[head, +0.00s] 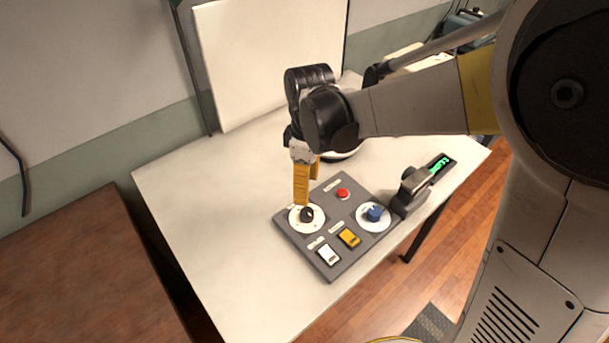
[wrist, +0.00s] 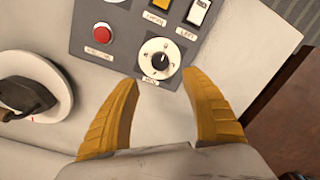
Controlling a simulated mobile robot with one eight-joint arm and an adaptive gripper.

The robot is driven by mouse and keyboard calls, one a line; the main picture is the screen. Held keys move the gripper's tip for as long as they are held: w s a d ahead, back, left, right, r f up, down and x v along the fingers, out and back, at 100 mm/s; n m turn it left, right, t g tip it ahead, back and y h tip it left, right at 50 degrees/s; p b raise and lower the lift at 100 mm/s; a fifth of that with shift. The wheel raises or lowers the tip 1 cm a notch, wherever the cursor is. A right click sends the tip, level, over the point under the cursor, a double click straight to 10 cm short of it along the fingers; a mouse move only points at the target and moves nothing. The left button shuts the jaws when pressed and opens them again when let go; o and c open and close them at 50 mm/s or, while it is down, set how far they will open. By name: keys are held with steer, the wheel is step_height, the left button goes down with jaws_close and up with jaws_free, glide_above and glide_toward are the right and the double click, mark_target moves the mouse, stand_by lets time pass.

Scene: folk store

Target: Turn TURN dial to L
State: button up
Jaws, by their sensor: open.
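A grey panel (head: 325,263) lies on the white table. A dial with a black knob (head: 306,214) on a white disc is at its left; the same knob (wrist: 160,63) shows near the top middle of the wrist view. A blue dial (head: 374,213) on a white disc is at the panel's right. The dial labels and letters are too small to read surely. My gripper (head: 303,199) is open, pointing down just above the black dial. In the wrist view its yellow fingers (wrist: 162,77) are spread below the disc, with nothing between them.
The panel also has a red button (head: 342,194), a yellow switch (head: 349,238) and a white switch (head: 329,254). A dark device with a green display (head: 439,166) stands right of the panel. The table's left side (head: 220,220) is clear.

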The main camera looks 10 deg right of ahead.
mark_target(306, 211)
steer(key=f+b, duration=0.1)
steer(key=f, duration=0.2)
steer(key=f+b, duration=0.1)
steer(key=f, duration=0.3)
steer(key=f+b, duration=0.1)
steer(key=f, duration=0.2)
steer(key=shift+s+a+f+b, duration=0.15)
steer(key=shift+s+b, duration=0.1)
steer(key=shift+b, duration=0.15)
steer(key=c, duration=1.2)
